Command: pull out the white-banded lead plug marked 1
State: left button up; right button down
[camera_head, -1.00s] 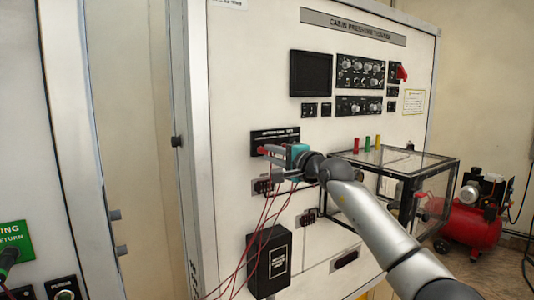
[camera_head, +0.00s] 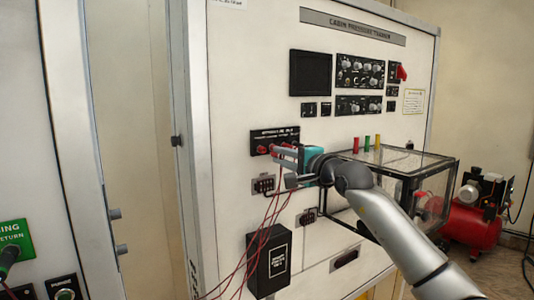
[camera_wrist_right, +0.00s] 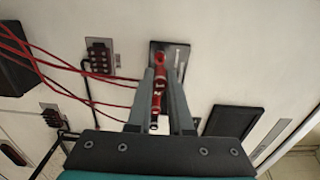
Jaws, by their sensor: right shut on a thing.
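The black jack panel (camera_head: 268,138) is on the white trainer wall, with a red plug (camera_head: 262,149) at its left end. My right gripper (camera_head: 281,164) is just in front of the panel, shut on a red lead plug (camera_wrist_right: 157,100). In the right wrist view the plug lies between the two grey fingers (camera_wrist_right: 164,85), with a small white patch (camera_wrist_right: 161,123) at its near end. More red shows beyond it at the panel (camera_wrist_right: 157,47). The number on the plug cannot be read. My left gripper is out of view.
A black socket block (camera_head: 263,186) sits below the panel. A clear case (camera_head: 395,172) stands out from the wall close to my right arm.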

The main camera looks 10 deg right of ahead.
jog(key=shift+s+d, duration=0.1)
jog(key=shift+s, duration=0.25)
